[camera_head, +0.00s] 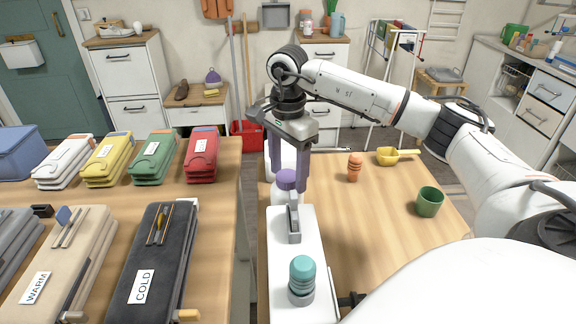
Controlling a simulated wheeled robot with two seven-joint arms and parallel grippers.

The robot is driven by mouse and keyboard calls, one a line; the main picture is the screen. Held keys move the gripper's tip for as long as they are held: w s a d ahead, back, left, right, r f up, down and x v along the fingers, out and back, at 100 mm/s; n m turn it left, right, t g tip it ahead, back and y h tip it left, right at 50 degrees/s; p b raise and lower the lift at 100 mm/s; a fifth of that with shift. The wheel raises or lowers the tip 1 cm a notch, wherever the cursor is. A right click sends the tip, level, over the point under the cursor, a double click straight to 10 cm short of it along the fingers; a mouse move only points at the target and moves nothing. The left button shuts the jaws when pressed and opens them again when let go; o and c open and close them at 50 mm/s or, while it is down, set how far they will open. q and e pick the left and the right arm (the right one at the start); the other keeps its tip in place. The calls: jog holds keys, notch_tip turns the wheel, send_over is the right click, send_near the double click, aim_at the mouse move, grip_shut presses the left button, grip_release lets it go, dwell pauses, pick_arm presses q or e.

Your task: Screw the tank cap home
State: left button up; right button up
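A ribbed purple cap (287,179) sits low between the fingertips of my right gripper (290,180), at the far end of a long white unit (283,255). The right gripper points down, its two purple fingers spread on either side of the cap. I cannot tell whether they touch it. A white part shows just under the cap; its seating is hidden. A teal ribbed cap (302,270) stands upright on a grey round base at the unit's near end. A grey handle-like part (294,220) stands between the two caps. My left gripper is out of view.
An orange ribbed object (354,167), a yellow scoop (388,156) and a green cup (430,201) stand on the wooden table to the right. On the left table lie several coloured folded stacks, with a black one labelled COLD (150,255). A gap separates the tables.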

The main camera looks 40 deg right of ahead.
notch_tip(320, 180, up, 10)
jog(key=shift+r, duration=0.15)
dwell(0.6)
